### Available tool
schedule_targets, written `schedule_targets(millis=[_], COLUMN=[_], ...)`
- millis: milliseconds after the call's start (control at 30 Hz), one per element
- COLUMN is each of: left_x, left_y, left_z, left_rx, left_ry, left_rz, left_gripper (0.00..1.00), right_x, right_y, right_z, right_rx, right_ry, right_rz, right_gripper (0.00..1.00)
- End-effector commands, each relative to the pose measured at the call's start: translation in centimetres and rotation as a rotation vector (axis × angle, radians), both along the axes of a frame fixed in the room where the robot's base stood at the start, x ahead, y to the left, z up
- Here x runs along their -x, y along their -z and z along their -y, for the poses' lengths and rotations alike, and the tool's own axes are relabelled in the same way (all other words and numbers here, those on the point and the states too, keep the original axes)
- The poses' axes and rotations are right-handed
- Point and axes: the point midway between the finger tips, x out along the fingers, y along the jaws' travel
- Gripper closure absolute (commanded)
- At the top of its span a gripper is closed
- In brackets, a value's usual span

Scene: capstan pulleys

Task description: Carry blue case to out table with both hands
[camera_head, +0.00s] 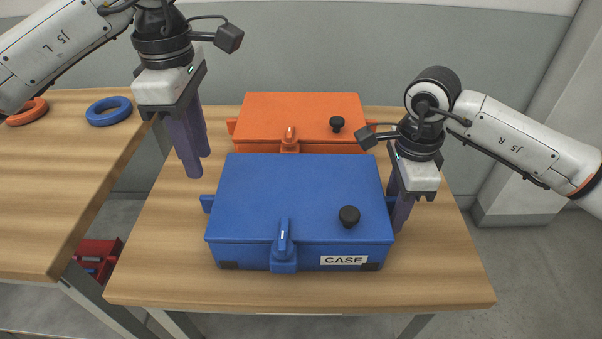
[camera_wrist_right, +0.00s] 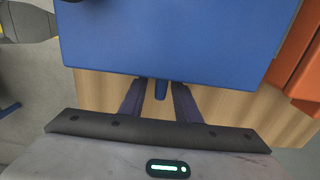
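The blue case (camera_head: 285,195) lies closed on the wooden table, with a latch and a "CASE" label on its front, a black knob on its lid and a small tab at each side. My left gripper (camera_head: 198,163) is open and empty, above and left of the case, apart from its left tab (camera_head: 207,203). My right gripper (camera_head: 401,215) is at the case's right side. In the right wrist view, its open fingers (camera_wrist_right: 160,100) stand on either side of the blue tab (camera_wrist_right: 160,88), with gaps showing. No table is marked as the out table.
A closed orange case (camera_head: 290,110) stands close behind the blue one. A second wooden table (camera_head: 60,190) at the left holds an orange ring (camera_head: 27,112) and a blue ring (camera_head: 109,111). A red bin (camera_head: 97,262) sits below. Bare tabletop lies left of the blue case.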

Motion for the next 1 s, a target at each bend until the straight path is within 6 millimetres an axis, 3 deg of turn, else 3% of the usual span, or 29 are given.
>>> schedule_targets(millis=[300,500,700,1000], left_x=[0.0,0.0,0.0,0.0], left_y=[0.0,0.0,0.0,0.0], left_z=[0.0,0.0,0.0,0.0], left_rx=[0.000,0.000,0.000,0.000], left_ry=[0.000,0.000,0.000,0.000], left_rz=[0.001,0.001,0.001,0.001], left_gripper=[0.70,0.70,0.70,0.70], right_x=[-0.1,0.0,0.0,0.0], right_y=[-6.7,-9.8,-10.9,-10.9], right_z=[0.0,0.0,0.0,0.0], right_rx=[0.001,0.000,0.000,0.001], right_ry=[-0.001,0.000,0.000,0.000], right_rz=[0.005,0.003,0.000,0.000], right_gripper=[0.70,0.70,0.70,0.70])
